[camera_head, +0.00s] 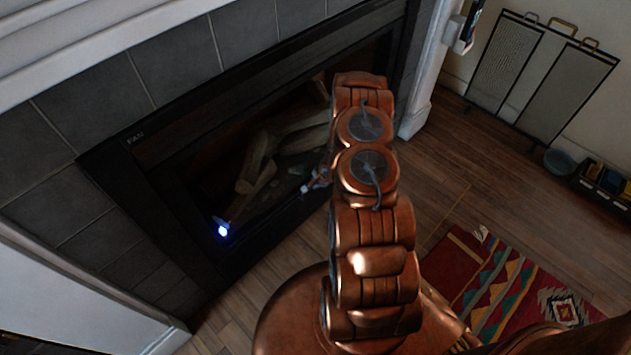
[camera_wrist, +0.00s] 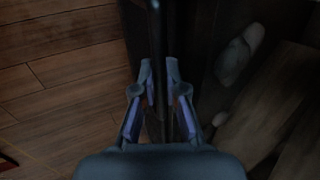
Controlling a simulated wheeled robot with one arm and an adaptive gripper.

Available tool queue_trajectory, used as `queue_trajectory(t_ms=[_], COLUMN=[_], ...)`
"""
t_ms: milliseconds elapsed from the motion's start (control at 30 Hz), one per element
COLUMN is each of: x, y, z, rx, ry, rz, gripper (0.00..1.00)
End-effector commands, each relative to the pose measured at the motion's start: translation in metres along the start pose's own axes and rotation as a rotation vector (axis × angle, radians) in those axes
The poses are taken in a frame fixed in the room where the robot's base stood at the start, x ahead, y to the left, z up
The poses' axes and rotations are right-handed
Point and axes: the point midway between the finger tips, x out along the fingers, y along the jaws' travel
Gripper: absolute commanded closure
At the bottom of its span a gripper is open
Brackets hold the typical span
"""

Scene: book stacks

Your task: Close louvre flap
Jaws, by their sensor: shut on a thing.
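The fireplace (camera_head: 150,190) has a black surround, and its lower black edge strip (camera_head: 262,232) runs along the floor. In the wrist view, a thin dark panel edge (camera_wrist: 158,35) runs from the top down between my fingers; it looks like the louvre flap, but I cannot tell its angle. My gripper (camera_wrist: 160,80) is shut on this dark edge, one finger on each side. In the head view, my gripper (camera_head: 318,180) is small, partly hidden by my copper arm, and in front of the fireplace opening.
Logs (camera_head: 255,165) lie inside the fireplace, with a small blue light (camera_head: 222,230) near its lower left. A patterned rug (camera_head: 510,290) lies at right on the wooden floor (camera_head: 440,180). A folding screen (camera_head: 540,75), a bowl (camera_head: 559,162) and a dark crate (camera_head: 603,188) stand by the wall.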

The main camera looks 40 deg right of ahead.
Motion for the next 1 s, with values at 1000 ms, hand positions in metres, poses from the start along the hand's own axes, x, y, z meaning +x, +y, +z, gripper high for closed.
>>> queue_trajectory(t_ms=[1000], x=[-0.0014], y=[-0.0027], z=[-0.0027], rx=[0.001], ry=[0.004], rz=[-0.007], gripper=[0.63])
